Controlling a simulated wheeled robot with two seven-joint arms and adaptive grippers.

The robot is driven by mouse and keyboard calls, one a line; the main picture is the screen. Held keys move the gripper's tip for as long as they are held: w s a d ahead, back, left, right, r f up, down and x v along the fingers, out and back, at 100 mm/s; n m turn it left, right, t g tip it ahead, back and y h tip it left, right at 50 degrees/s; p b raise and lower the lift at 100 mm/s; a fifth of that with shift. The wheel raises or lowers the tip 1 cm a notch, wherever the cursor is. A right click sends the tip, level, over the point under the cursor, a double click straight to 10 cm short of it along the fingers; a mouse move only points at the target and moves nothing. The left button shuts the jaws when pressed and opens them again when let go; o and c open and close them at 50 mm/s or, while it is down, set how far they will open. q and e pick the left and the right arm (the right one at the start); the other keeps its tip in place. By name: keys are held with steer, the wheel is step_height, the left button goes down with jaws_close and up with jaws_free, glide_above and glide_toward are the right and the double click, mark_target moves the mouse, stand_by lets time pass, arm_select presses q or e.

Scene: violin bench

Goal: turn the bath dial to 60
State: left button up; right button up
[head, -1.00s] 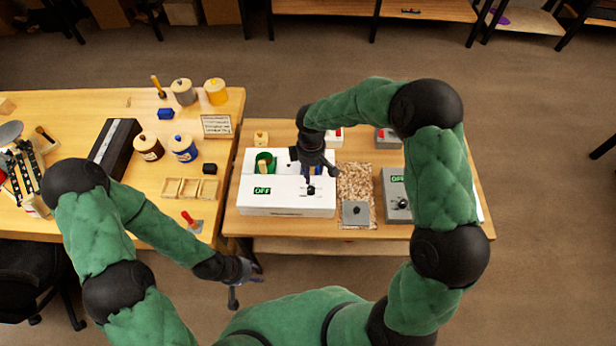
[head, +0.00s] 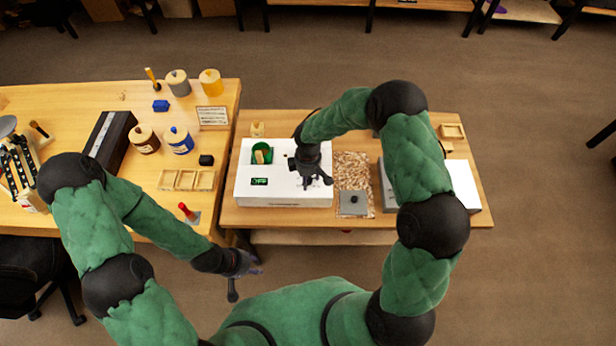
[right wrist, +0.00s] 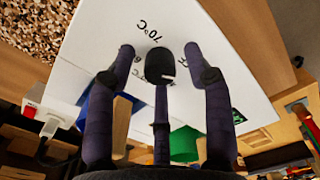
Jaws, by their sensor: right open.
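The white bath box (head: 285,200) stands on the right bench with a small green display (head: 259,182) on its top, its text too small to read surely. In the right wrist view the black dial (right wrist: 160,64) with a short white mark sits between my fingers, and a printed 70°C shows just beyond it. My right gripper (right wrist: 158,75) is open around the dial; I cannot tell whether a finger touches it. In the head view this gripper (head: 318,182) hides the dial. My left gripper (head: 240,272) hangs in front of the benches, away from the bath; its opening is unclear.
A green-rimmed well (head: 262,152) with a wooden piece is in the box behind the display. A mottled mat (head: 352,168) with a grey plate (head: 353,203) lies right of the box. The left bench holds several jars and a tray (head: 187,180).

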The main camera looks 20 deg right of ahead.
jaws_close()
